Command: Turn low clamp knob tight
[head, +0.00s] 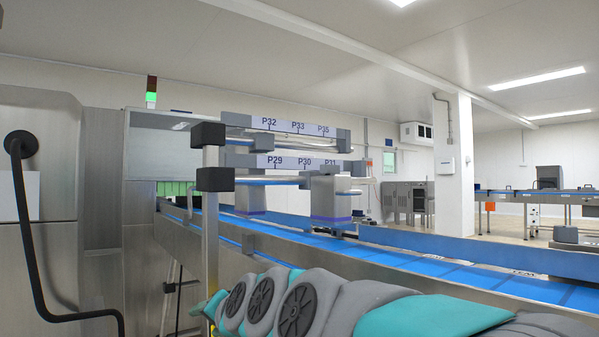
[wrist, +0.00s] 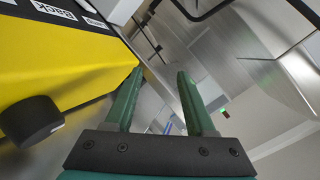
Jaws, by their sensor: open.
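In the wrist view, a dark, rounded knob (wrist: 32,121) sticks out at the lower left, below a yellow body (wrist: 55,50) with white labels, one reading "Back". I cannot tell for sure whether this is the low clamp knob. My gripper (wrist: 160,78) has two green fingers apart with nothing between them; the knob is to their left, not touched. In the head view, an upper black block (head: 208,135) and a lower black block (head: 215,179) sit on an upright metal post (head: 211,235). My gripper cannot be made out in the head view.
A blue conveyor (head: 400,262) with steel sides runs to the right behind my arm. Guide rails labelled P29 to P35 (head: 290,126) stand above it. A steel cabinet (head: 50,220) with a black hose-like handle (head: 27,220) stands at the left.

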